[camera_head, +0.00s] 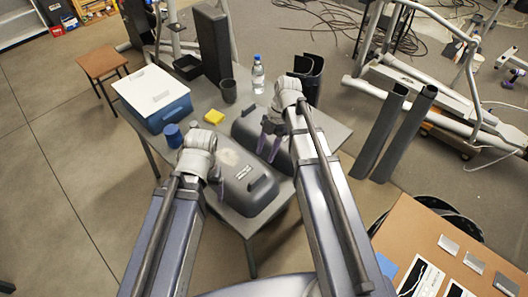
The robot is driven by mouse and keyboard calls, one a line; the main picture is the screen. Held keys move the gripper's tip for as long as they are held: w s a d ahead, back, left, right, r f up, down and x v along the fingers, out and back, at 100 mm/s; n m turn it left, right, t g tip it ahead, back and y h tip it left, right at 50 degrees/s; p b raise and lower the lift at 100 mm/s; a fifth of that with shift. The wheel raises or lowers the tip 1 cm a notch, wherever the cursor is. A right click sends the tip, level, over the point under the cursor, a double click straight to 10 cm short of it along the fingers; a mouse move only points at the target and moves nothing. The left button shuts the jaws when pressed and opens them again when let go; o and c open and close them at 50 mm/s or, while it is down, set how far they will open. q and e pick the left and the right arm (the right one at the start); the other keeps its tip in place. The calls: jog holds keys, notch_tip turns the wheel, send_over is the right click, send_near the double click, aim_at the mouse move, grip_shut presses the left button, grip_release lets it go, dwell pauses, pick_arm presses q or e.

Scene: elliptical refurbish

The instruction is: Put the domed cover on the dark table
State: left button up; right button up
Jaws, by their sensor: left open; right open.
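A dark grey domed cover (247,191) with a handle and a pale label lies at the near end of the dark grey table (332,133). A second, similar dark domed cover (247,127) lies just behind it, partly hidden by my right arm. My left gripper (217,183) is open over the left side of the near cover. My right gripper (269,146) is open over the second cover, close to where the two covers meet. I cannot tell whether either gripper touches a cover.
Two dark curved panels (403,133) stand right of the table. A brown table (420,232) is at lower right.

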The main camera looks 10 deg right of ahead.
jog(key=s+a+f+m+t+h, duration=0.1)
jog(key=s+a+m+h, duration=0.4)
jog(key=m, duration=1.6)
jog(key=s+a+t, duration=0.1)
jog(key=s+a, duration=0.2)
jog(key=s, duration=0.2)
jog(key=shift+s+f, duration=0.25)
jog(key=shift+f, duration=0.05)
